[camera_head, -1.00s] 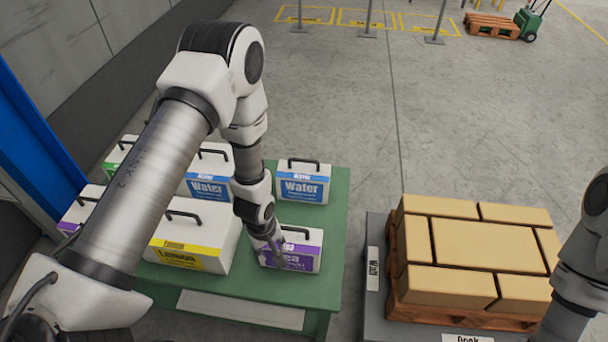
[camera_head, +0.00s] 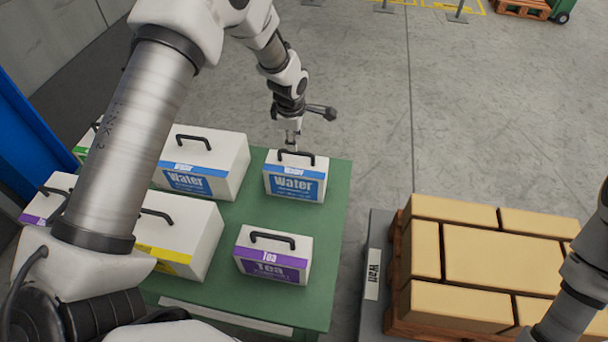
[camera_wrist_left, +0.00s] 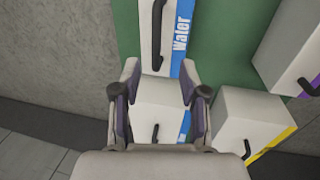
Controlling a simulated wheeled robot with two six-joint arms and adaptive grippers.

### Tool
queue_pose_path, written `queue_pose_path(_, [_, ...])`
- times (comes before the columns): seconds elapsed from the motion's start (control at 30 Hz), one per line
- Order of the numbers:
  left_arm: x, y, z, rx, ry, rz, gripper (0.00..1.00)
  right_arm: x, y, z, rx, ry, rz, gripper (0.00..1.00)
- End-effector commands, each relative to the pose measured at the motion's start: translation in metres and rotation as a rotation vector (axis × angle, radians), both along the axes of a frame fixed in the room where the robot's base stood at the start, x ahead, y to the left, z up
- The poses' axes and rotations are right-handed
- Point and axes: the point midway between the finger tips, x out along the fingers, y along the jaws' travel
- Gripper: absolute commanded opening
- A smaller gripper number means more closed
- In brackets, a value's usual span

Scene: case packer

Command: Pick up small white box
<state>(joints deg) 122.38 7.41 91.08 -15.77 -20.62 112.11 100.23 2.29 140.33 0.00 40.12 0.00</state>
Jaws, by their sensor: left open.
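The small white box with the blue Water label (camera_head: 295,186) stands at the back right of the green table, with a black handle on top. My left gripper (camera_head: 290,140) is at its back edge, close to the handle. In the left wrist view the open, empty fingers (camera_wrist_left: 160,85) are apart, and the small Water box (camera_wrist_left: 172,40) extends up from between them. A second small white box, with a purple Tea label (camera_head: 272,257), stands in front of it. My right gripper is out of view; only part of that arm shows at the right edge.
Larger white boxes, one labelled Water (camera_head: 230,160) and one with a yellow label (camera_head: 195,235), stand left of the small ones. The green table (camera_head: 325,225) has bare room at its right edge. A pallet of cardboard boxes (camera_head: 490,265) stands at the right.

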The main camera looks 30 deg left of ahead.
Motion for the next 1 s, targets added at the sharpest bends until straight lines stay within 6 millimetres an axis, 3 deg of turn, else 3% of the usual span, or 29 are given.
queue_pose_path(0.03, [0.0,0.0,-0.014,0.0,0.0,0.0,0.44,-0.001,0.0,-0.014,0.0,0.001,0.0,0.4])
queue_pose_path(0.17, [0.0,0.0,-0.025,0.0,0.0,-0.001,0.44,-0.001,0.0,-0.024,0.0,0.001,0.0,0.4])
queue_pose_path(0.47, [0.009,0.001,-0.058,0.0,0.002,-0.002,0.44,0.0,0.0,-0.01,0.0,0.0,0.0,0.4])
queue_pose_path(0.67, [0.018,0.003,-0.092,0.001,0.002,-0.003,0.44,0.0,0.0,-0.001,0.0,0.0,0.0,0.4])
queue_pose_path(0.9, [0.019,0.003,-0.098,0.001,-0.001,-0.002,0.44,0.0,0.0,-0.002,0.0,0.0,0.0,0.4])
queue_pose_path(0.93, [0.019,0.003,-0.098,0.001,-0.001,-0.002,0.36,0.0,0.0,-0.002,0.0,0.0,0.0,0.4])
queue_pose_path(1.0, [0.019,0.003,-0.098,0.001,-0.001,-0.002,0.12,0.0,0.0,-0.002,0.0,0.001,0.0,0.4])
